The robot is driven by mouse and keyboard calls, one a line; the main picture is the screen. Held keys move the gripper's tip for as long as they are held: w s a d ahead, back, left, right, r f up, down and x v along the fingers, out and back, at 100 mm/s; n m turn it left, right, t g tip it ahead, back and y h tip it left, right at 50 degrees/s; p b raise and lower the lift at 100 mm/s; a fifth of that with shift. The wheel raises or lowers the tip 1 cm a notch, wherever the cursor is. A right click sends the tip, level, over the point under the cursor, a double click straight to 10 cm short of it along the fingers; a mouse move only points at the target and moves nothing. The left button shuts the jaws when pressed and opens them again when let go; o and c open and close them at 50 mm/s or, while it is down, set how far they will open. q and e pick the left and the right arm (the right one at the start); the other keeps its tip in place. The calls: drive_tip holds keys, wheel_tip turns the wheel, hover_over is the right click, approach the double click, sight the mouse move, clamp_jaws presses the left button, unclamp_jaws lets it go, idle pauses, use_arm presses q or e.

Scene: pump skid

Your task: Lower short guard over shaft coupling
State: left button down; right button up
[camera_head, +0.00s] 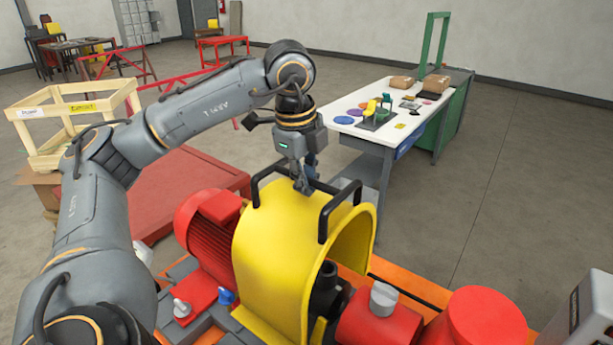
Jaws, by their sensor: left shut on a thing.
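The short guard (285,250) is a yellow arched cover with black bar handles on top. It sits upright over the middle of the pump skid, between the red motor and the red pump parts. My left gripper (303,188) comes down from above onto the guard's top, between the two side handles, and is shut on the guard; the exact grip point is small and partly hidden. The dark shaft coupling (326,288) shows partly under the guard's open right end; the rest is hidden. I cannot tell whether the guard's lower edge touches the base. My right gripper is not in view.
The red ribbed motor (205,235) stands close to the guard's left, and a red housing (380,318) close to its right. A white-topped workbench (365,125) with small items stands behind. A wooden crate (70,120) is at far left. Open floor lies to the right.

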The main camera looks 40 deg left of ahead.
use_arm(q)
wheel_tip(320, 180, down, 11)
drive_tip(key=b, duration=0.9)
drive_tip(key=shift+f+b, duration=0.2)
drive_tip(key=shift+b, duration=0.2)
drive_tip(key=shift+w+f+b, duration=0.1)
drive_tip(key=shift+f+b, duration=0.4)
idle(0.4)
drive_tip(key=c, duration=1.3)
unclamp_jaws()
drive_tip(key=shift+s+d+r, duration=0.1)
drive_tip(key=shift+s+r, duration=0.3)
drive_tip(key=shift+r, duration=1.55)
drive_tip(key=shift+s+d+r, duration=0.1)
drive_tip(key=shift+s+r, duration=0.35)
drive_tip(key=shift+r, duration=1.55)
drive_tip(key=shift+s+r, duration=0.4)
drive_tip(key=shift+r, duration=1.55)
